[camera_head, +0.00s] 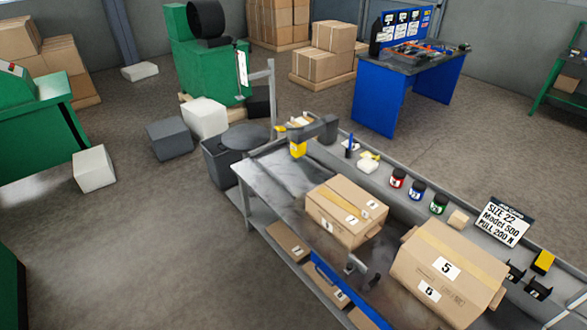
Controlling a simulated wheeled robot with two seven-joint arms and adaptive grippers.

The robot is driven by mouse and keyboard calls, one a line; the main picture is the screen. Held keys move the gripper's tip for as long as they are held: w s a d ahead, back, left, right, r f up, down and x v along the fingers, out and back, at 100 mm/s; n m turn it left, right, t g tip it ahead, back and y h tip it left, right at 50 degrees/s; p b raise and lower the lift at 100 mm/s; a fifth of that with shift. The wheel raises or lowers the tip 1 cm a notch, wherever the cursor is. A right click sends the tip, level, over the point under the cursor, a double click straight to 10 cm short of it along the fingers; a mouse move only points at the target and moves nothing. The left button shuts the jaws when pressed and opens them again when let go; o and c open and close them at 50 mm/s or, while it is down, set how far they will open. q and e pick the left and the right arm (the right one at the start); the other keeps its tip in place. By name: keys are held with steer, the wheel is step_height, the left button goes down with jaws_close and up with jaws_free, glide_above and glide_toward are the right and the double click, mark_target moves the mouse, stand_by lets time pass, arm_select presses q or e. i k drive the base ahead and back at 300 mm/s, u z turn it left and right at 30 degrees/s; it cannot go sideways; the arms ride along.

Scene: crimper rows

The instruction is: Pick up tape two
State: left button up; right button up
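Three small round items with black tops stand in a row on the bench's back ledge: a red one (397,179), a blue one (417,190) and a green one (438,204). Their labels are too small to read, and I cannot tell whether one is tape two. Two cardboard boxes on the bench carry numbered labels and tan tape strips; the smaller box (345,212) is left of the larger box (451,272), which shows 5 and 6. Neither of my grippers is in view.
A metal workbench (268,182) has bare top at its left end. A grey and yellow machine (312,133) stands at its back left. A dark bin (225,165) stands by the left end. The floor at left front is clear.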

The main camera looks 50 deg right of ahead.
mark_target(363, 215)
steer(key=z, duration=0.3)
steer(key=i, duration=1.6)
steer(key=z, duration=1.5)
steer(key=i, duration=0.9)
steer(key=z, duration=1.05)
